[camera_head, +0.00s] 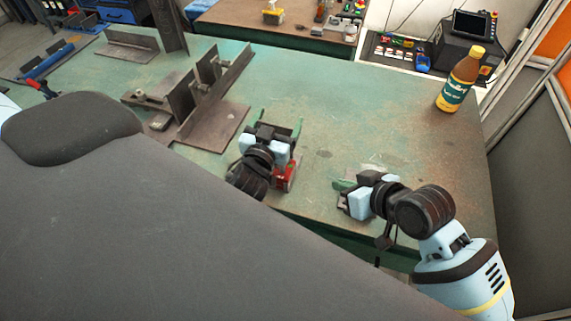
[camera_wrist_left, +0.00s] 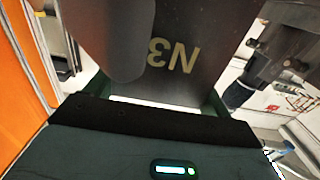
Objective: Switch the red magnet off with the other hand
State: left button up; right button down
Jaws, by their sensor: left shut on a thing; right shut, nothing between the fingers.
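The red magnet (camera_head: 286,176) shows as a small red body near the table's front edge, in the head view. It is directly beside and partly hidden by my left gripper (camera_head: 273,128). My left gripper has its green fingers spread around a dark part, and its jaws are closed on it. In the left wrist view a dark grey part marked N3 (camera_wrist_left: 205,75) fills the space between the green fingers. The magnet's switch cannot be made out. My right gripper (camera_head: 342,187) is shut and empty, above the table to the right of the magnet, apart from it.
The green table (camera_head: 390,140) has clear room between the right gripper and a brown bottle (camera_head: 460,80) at the back right. An angled steel fixture (camera_head: 212,90) stands left of the magnet. A large dark grey shape covers the lower left and hides my left arm.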

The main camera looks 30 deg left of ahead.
jog(key=n+t, duration=0.1)
jog(key=n, duration=0.3)
jog(key=n+t+y, duration=0.3)
jog(key=n, duration=2.9)
send_near(278, 167)
jog(key=shift+x, duration=3.25)
